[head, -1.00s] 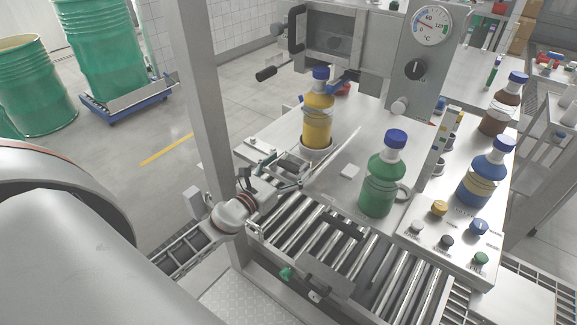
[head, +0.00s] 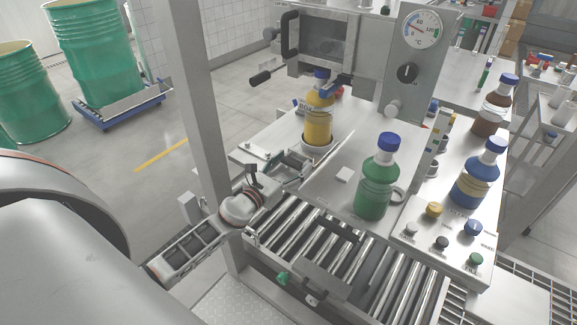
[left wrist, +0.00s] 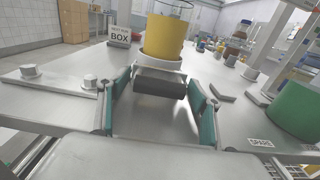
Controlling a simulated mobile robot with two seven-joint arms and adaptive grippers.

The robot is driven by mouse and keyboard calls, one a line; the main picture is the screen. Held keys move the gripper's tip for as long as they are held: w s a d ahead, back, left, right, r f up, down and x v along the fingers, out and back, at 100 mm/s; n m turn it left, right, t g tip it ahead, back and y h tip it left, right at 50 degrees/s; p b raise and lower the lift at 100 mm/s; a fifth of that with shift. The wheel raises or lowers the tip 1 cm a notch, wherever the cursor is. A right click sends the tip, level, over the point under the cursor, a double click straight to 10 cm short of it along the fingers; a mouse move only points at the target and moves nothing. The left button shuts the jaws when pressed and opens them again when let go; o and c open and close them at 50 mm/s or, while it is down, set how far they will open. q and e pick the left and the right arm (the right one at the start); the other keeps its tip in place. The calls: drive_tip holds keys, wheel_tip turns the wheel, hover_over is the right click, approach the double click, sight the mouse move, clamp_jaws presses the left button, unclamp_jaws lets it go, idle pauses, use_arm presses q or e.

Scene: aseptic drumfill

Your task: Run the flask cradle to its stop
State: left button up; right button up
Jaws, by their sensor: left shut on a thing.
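The yellow flask (head: 319,124) with a blue cap stands upright in the pale round flask cradle (head: 318,145) on the steel bench. In the left wrist view the flask (left wrist: 166,40) and the cradle's rim (left wrist: 158,64) are straight ahead, with a dark handle bar (left wrist: 160,84) on the near side. My left gripper (head: 299,162) reaches in from the left at bench height. Its teal-padded fingers (left wrist: 160,96) are shut on the handle at its two ends. The stop cannot be made out. My right gripper is not in view.
A green bottle (head: 374,190) stands upright right of the cradle, near a small white block (head: 345,175). A roller conveyor (head: 350,255) runs in front. A metal post (head: 208,130) stands beside my left arm. A chamber with a black handle (head: 290,34) is behind the flask.

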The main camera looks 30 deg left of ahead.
use_arm(q)
drive_tip(key=o, duration=1.6)
drive_tip(key=s, duration=0.8)
drive_tip(key=s+a, duration=0.1)
drive_tip(key=s, duration=0.3)
